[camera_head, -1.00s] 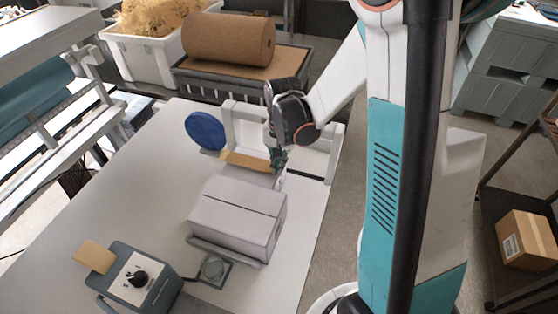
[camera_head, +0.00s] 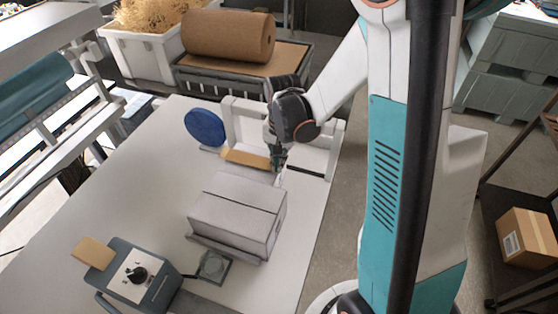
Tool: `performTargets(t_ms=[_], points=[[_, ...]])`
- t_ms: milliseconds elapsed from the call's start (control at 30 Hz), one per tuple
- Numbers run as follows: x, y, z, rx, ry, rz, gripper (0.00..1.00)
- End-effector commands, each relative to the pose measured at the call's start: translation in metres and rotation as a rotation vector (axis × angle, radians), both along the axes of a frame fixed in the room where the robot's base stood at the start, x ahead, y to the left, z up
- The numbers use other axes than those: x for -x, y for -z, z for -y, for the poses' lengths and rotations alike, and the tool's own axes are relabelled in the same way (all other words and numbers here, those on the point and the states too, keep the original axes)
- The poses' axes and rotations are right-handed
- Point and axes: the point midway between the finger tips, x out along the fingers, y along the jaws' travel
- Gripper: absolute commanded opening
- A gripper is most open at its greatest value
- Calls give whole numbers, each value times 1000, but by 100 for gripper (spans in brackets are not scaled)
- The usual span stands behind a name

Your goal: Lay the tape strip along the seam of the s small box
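The small box (camera_head: 228,218) is a closed, pale grey carton in the middle of the table. A dark seam line runs lengthwise along its top. My gripper (camera_head: 278,165) points down behind the box, beside the right end of a flat tan strip (camera_head: 243,158). The fingertips are small and partly hidden, so I cannot tell whether they grip the strip. Another tan strip (camera_head: 93,252) sticks out at the left of a grey device with a black knob (camera_head: 140,275). I cannot tell which of the two is the tape strip.
A blue disc (camera_head: 204,127) and a pale upright frame (camera_head: 238,118) stand behind the box. The box rests on a low grey support (camera_head: 226,248), with a small square plate (camera_head: 213,267) in front. The table's left side (camera_head: 145,180) is clear.

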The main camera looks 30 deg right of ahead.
Motion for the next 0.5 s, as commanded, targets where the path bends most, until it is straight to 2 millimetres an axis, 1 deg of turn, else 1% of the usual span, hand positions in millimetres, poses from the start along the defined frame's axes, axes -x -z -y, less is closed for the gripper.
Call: performTargets(t_ms=[500], points=[[0, 4, 0, 0, 0, 0, 0]])
